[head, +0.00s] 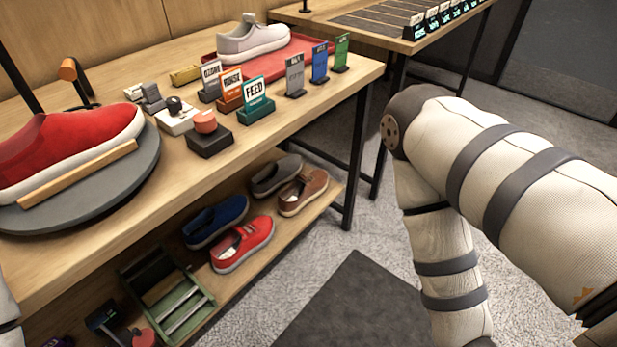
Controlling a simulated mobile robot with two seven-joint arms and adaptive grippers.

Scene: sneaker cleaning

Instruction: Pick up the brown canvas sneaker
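The brown sneaker (303,191) sits on the lower shelf of the wooden table, at the right end of the row of shoes. A grey shoe (276,176) stands close beside it on its left. My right arm reaches in from the right, well to the right of the shelf and apart from the sneaker; its gripper is out of view. Only a sliver of my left arm shows at the left edge, and its gripper is also out of view.
Blue (216,221) and red (243,244) shoes and a green crate (168,301) share the shelf. Above are a round grey stand with a large red sneaker (62,147), small signs, and a white sneaker (253,40) on a red tray (270,64). A table leg (355,158) stands right of the shelf.

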